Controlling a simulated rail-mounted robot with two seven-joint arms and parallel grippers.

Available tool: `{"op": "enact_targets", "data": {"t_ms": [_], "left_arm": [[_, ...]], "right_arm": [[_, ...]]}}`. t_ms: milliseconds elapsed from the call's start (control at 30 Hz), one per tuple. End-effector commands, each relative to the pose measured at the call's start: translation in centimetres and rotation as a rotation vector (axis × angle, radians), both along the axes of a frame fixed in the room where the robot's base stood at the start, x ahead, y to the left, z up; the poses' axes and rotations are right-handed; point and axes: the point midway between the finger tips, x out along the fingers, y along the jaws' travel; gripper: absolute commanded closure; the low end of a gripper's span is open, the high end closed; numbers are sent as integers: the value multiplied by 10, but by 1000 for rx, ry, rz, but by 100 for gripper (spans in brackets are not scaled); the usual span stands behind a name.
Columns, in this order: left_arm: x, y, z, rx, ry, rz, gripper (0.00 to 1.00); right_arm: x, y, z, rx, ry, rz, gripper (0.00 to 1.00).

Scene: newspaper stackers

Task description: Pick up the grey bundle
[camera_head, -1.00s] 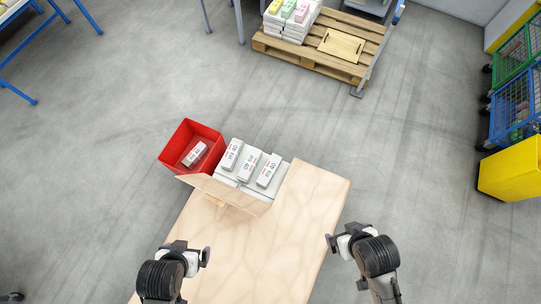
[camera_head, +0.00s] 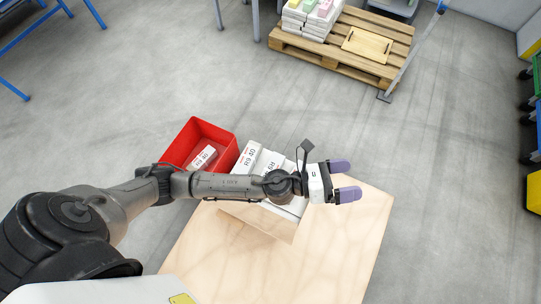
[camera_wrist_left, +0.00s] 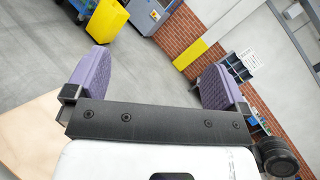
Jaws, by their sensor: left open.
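Pale grey-white bundles with printed labels stand in a row at the table's far edge; two show in the head view, one at the left (camera_head: 250,155) and one beside it (camera_head: 268,163). My left forearm covers their near parts. Another pale bundle (camera_head: 203,157) lies in the red bin (camera_head: 184,142). I cannot tell which one is the grey bundle. My left gripper (camera_head: 345,180) is open and empty, pointing right, above the table's far right part, past the row. Its purple fingers stand apart in the left wrist view (camera_wrist_left: 158,78), with no bundle between them. My right gripper is out of view.
The wooden table (camera_head: 325,240) is bare in its near and right parts. A pallet (camera_head: 330,58) at the back holds stacked bundles and a tan board (camera_head: 367,45). Open grey floor lies between. Blue carts (camera_head: 538,110) stand at the right edge.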

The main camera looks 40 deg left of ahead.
Motion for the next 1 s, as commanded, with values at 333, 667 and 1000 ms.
{"op": "enact_targets", "data": {"t_ms": [333, 667, 1000], "left_arm": [[-3, 19, -248, 1058, -842, -688, 0], [36, 192, -398, 1714, -1152, -1424, 0], [52, 285, -428, 1878, -1128, -1804, 0]], "right_arm": [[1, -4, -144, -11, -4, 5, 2], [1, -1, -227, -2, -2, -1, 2], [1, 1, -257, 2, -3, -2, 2]]}}
